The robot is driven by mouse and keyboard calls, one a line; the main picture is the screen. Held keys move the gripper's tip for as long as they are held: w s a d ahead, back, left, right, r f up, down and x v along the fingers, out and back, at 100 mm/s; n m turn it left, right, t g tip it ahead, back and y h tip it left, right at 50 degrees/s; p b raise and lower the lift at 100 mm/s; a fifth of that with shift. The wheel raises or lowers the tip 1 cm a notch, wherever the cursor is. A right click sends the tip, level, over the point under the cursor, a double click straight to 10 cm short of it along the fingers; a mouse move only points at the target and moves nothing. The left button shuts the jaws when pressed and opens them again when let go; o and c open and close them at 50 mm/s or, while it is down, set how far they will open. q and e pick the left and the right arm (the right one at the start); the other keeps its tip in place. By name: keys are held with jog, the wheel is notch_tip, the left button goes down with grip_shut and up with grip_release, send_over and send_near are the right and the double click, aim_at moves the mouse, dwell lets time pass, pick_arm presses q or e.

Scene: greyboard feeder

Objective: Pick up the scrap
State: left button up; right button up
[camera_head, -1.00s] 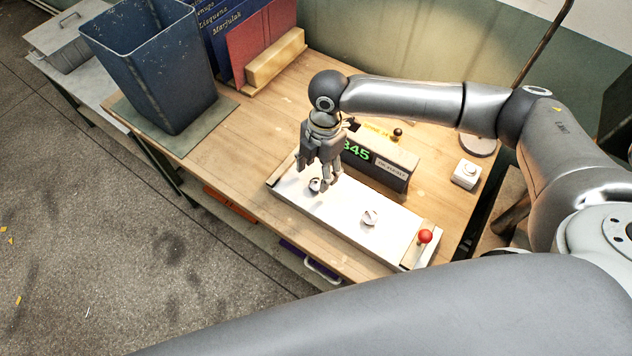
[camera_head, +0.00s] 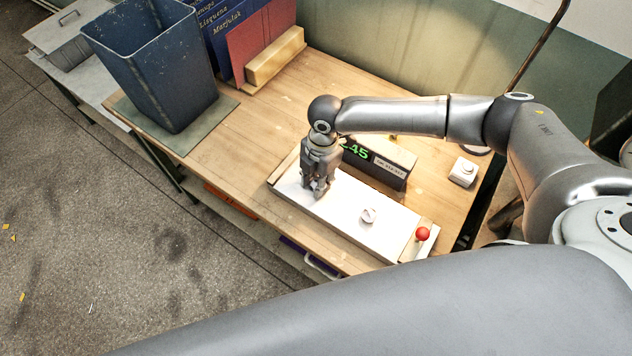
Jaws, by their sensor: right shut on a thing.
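My right gripper (camera_head: 319,192) is down at the left part of a white board (camera_head: 345,216) on the wooden table. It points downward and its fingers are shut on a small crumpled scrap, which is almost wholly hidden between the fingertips. I cannot tell whether the scrap still touches the board. A second small whitish crumpled scrap (camera_head: 369,216) lies on the board to the right of the gripper, apart from it. My left gripper is not in view.
A box with a green number display (camera_head: 378,163) stands just behind the board. A red knob (camera_head: 422,234) is at the board's right end. A white button box (camera_head: 463,172) is farther right. A tall blue bin (camera_head: 160,75) stands at the left on a green mat (camera_head: 190,137).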

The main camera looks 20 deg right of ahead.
pick_arm(q)
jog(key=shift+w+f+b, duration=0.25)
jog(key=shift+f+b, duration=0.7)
jog(key=shift+b, duration=0.05)
pick_arm(e)
notch_tip(320, 180, up, 10)
jog(key=shift+r, duration=0.1)
dwell(0.4)
